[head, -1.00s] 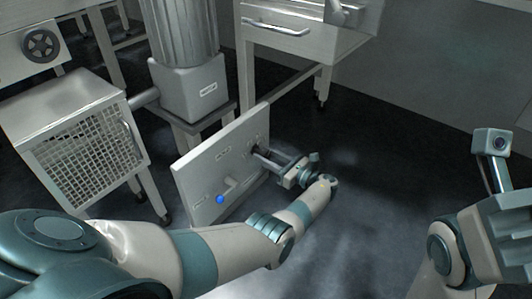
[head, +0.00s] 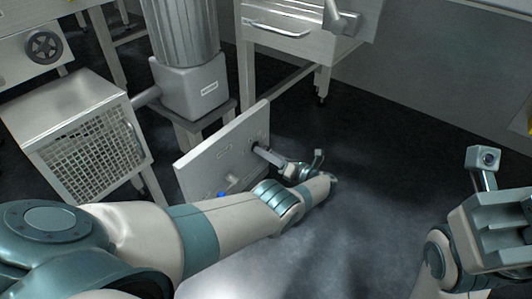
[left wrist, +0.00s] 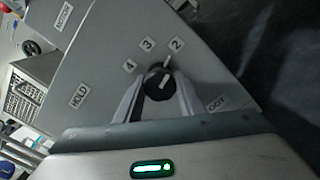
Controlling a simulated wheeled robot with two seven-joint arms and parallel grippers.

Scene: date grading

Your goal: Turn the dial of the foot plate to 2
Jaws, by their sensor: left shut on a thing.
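The foot plate (head: 215,152) is a pale upright panel standing low in the middle of the head view. In the left wrist view its face (left wrist: 105,45) carries labels 4, 3 and 2 around a dark round dial (left wrist: 158,84). A pale line beside the dial points up toward the 2 label (left wrist: 177,44). My left gripper (head: 262,152) reaches the plate's right part; in the wrist view its two fingers (left wrist: 158,95) are shut on the dial, one on each side. My right gripper (head: 492,225) is at the right edge, away from the plate; its jaw opening is unclear.
A blue knob (head: 221,194) on the plate is partly behind my left arm. A mesh-sided cabinet (head: 75,105) stands at the left, and a ribbed column on a grey block (head: 190,88) stands behind the plate. Dark floor (head: 370,170) is clear at the right.

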